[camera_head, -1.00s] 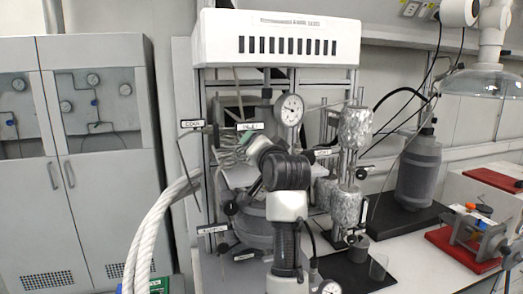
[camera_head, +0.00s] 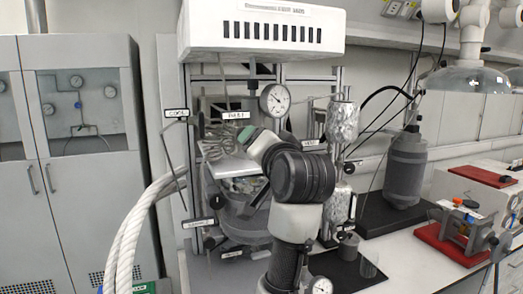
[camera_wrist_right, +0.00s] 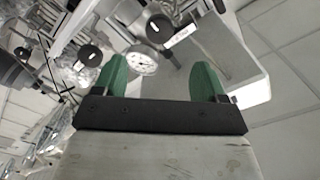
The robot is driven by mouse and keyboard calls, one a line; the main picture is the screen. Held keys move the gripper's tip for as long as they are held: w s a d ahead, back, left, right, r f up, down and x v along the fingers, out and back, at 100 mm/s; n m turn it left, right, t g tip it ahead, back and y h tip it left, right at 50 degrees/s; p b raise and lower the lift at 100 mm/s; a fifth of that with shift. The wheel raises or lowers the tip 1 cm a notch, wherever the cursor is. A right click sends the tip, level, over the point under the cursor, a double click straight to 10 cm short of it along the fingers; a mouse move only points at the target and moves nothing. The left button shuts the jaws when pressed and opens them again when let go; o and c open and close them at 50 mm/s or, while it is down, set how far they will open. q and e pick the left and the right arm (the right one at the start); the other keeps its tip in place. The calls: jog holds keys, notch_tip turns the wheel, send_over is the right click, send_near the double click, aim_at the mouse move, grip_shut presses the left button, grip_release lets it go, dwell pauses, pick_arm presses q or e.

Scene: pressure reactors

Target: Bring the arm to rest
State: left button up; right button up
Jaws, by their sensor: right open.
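My right arm (camera_head: 296,190) rises from the lower middle of the head view, in front of the reactor stand, and bends up and to the left. It hides part of the reactor. In the right wrist view my right gripper (camera_wrist_right: 158,82) has two green fingers wide apart with nothing between them. In the head view only a little green of that gripper shows at the far end of the arm. The pressure gauge (camera_wrist_right: 142,61) shows beyond the fingers in the wrist view, and also in the head view (camera_head: 275,100). My left gripper is not in view.
The white reactor housing (camera_head: 262,28) stands above the gauge. White hoses (camera_head: 130,235) and grey cabinets (camera_head: 88,175) are at left.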

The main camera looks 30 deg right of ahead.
jog(key=s+a+f+n+g+y, duration=0.1)
jog(key=a+f+n+g, duration=0.1)
jog(key=f, duration=0.8)
jog(key=s+a+f+n+g+y, duration=0.1)
jog(key=s+f+n+g, duration=0.15)
jog(key=f, duration=0.75)
jog(key=s+a+f+n+g+y, duration=0.1)
jog(key=a+f+n+g, duration=0.15)
jog(key=f, duration=0.65)
jog(key=s+a+f+n+g+y, duration=0.1)
jog(key=s+a+f+n+g, duration=0.25)
jog(key=s+f, duration=0.75)
jog(key=s+a+f+n+g+y, duration=0.1)
jog(key=s+a+f+n+g, duration=0.2)
jog(key=s+f, duration=0.8)
notch_tip(320, 180, down, 28)
jog(key=s+g+b, duration=0.2)
jog(key=b, duration=0.3)
jog(key=s+d+f+b, duration=0.1)
jog(key=s+f+b, duration=0.1)
jog(key=s+f, duration=0.6)
jog(key=s+d+f+b, duration=0.2)
jog(key=s+f, duration=0.6)
jog(key=f, duration=0.5)
jog(key=shift+s+d+f+g+h, duration=0.25)
jog(key=shift+f+g+h, duration=0.1)
jog(key=shift+g, duration=0.1)
